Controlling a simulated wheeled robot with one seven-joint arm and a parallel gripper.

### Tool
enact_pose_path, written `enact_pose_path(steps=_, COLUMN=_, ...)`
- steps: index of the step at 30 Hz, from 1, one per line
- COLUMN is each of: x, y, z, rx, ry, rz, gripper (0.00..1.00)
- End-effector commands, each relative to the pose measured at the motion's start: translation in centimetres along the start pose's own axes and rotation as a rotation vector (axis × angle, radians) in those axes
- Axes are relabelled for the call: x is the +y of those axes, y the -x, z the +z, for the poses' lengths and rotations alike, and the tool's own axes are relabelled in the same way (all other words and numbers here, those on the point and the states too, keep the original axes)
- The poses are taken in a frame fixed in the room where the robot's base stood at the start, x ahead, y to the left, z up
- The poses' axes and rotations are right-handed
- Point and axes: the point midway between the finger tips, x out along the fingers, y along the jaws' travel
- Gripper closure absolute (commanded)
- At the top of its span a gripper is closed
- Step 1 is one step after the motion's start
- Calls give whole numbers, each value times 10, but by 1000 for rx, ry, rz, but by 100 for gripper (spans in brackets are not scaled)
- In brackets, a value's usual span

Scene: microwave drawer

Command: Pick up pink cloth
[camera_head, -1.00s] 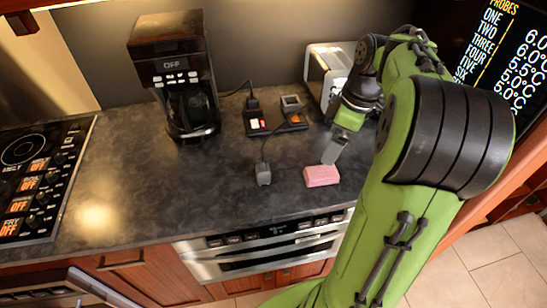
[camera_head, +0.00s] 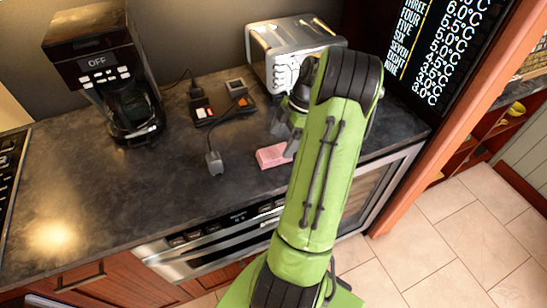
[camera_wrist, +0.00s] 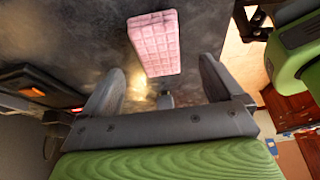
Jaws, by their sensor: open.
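The pink cloth (camera_head: 272,154) is a small folded block lying on the dark counter near its front edge. In the wrist view the pink cloth (camera_wrist: 155,43) shows a grid texture and lies beyond the fingertips, between their lines. My gripper (camera_wrist: 160,75) is open and empty, its two grey fingers spread apart. In the head view my gripper (camera_head: 288,138) is just right of the cloth and partly hidden by my green arm. I cannot tell its exact height above the counter.
A toaster (camera_head: 290,50) stands behind my arm. A coffee maker (camera_head: 105,75) is at the back left. A black device (camera_head: 222,108) and a grey plug (camera_head: 214,162) on a cord lie left of the cloth. The counter's left middle (camera_head: 90,185) is clear.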

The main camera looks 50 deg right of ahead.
Motion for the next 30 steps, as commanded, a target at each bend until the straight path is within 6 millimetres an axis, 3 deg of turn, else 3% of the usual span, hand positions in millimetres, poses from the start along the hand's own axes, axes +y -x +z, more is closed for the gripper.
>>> enact_pose_path(steps=6, x=1, y=-40, z=0, rx=2, ry=0, rz=-4, gripper=6)
enact_pose_path(steps=9, x=2, y=-51, z=0, rx=0, ry=-1, rz=-2, gripper=6)
enact_pose_path(steps=28, x=2, y=-55, z=2, rx=-1, ry=-1, rz=-1, gripper=6)
enact_pose_path(steps=30, x=2, y=-55, z=2, rx=-1, ry=0, rz=0, gripper=14)
